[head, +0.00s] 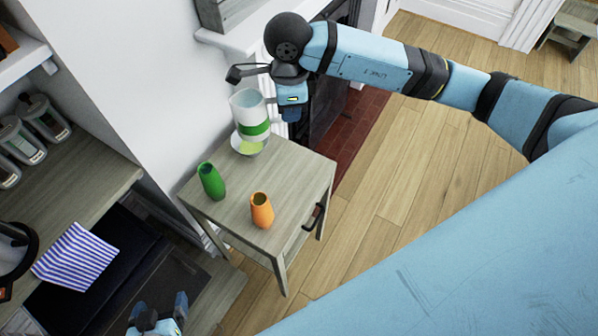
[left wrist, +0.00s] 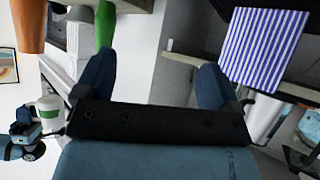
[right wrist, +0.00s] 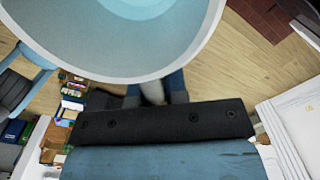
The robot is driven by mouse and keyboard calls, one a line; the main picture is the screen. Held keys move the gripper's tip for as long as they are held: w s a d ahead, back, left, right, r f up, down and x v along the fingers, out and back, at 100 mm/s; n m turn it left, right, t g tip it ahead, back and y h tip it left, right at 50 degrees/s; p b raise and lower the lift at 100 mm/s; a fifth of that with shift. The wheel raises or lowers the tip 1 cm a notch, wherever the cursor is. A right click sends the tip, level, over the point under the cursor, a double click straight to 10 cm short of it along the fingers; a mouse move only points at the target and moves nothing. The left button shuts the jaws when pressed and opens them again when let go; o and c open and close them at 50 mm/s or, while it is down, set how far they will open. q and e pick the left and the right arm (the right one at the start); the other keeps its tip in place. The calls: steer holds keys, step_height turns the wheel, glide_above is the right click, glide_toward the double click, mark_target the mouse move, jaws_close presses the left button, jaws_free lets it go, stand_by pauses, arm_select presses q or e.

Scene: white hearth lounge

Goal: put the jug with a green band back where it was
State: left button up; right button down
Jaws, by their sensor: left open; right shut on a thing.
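The white jug with a green band (head: 252,128) is held nearly upright at the small table's back corner. My right gripper (head: 274,92) is shut on it from the right. The jug's open rim and pale blue inside fill the top of the right wrist view (right wrist: 135,35); its grip point there is mostly hidden. The jug also shows in the left wrist view (left wrist: 47,106). In the head view it overlaps a white bowl (head: 236,143) with yellow-green contents; I cannot tell the gap between them. My left gripper (head: 158,310) is open and empty, low at the bottom left.
The small table (head: 300,178) also bears a green vase (head: 211,181) and an orange vase (head: 262,211). Its right front is clear. A shelf unit at left holds canisters (head: 22,140) and a striped cloth (head: 75,256). A white fireplace surround (head: 250,35) stands behind.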

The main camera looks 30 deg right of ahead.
steer(key=f+m+b, duration=0.1)
steer(key=m, duration=0.1)
steer(key=f+m+b, duration=0.1)
steer(key=m, duration=0.1)
steer(key=shift+w+a+f, duration=0.1)
steer(key=shift+a+f, duration=0.05)
steer(key=shift+a, duration=0.05)
steer(key=m, duration=0.1)
steer(key=f+m+b, duration=0.1)
steer(key=m, duration=0.1)
steer(key=m+b, duration=0.1)
steer(key=shift+w+a+f, duration=0.1)
steer(key=shift+a+f, duration=0.1)
steer(key=shift+f, duration=0.1)
steer(key=shift+w+a+f+m+b, duration=0.15)
steer(key=shift+f+m+b, duration=1.55)
steer(key=shift+f+m, duration=1.95)
steer(key=shift+w+a+f+m+b, duration=0.15)
steer(key=shift+f+m+b, duration=1.85)
steer(key=shift+f, duration=3.05)
steer(key=shift+a+f+m+b, duration=0.25)
steer(key=shift+f+m+b, duration=1.1)
steer(key=shift+f+m, duration=2.45)
steer(key=shift+f+n, duration=0.55)
steer(key=shift+f, duration=0.05)
